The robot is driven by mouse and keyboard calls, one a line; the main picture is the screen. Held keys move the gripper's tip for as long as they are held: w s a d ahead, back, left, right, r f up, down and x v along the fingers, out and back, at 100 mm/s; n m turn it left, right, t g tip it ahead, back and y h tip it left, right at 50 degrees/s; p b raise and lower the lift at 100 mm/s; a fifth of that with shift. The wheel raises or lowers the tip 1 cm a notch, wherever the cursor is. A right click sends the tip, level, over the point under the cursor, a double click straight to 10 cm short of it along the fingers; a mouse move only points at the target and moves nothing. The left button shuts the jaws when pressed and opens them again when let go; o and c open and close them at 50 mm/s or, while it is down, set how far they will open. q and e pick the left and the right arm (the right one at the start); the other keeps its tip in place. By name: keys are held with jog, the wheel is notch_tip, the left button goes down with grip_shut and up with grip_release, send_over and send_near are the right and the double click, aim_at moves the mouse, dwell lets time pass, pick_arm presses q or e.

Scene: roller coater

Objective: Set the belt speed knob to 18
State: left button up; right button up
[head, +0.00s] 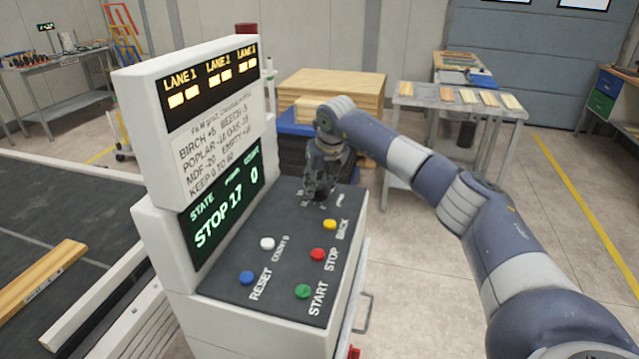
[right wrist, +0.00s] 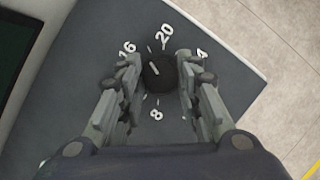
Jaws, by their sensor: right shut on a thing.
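The belt speed knob (right wrist: 158,74) is a round black knob with a light pointer line, on the dark sloping panel (head: 285,240). In the right wrist view the dial numbers 16, 20, 4 and 8 show around it, and the pointer leans up-left, between 16 and 20. My right gripper (head: 319,192) is shut on the knob, with one finger on either side. The green display (head: 222,208) reads STOP, 17 and 0. My left gripper is not in view.
On the panel are blue RESET (head: 246,278), white COUNT 0 (head: 267,243), green START (head: 303,291), red STOP (head: 317,254) and yellow BACK (head: 329,225) buttons, close to my right gripper. A rules sign (head: 215,135) stands above the display. A board (head: 42,279) lies at the left.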

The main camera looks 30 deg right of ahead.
jog(key=shift+r+m+h, duration=0.1)
jog(key=shift+m+h, duration=0.2)
jog(key=shift+m, duration=0.5)
jog(key=o, duration=1)
jog(key=shift+o, duration=0.2)
jog(key=v, duration=1.2)
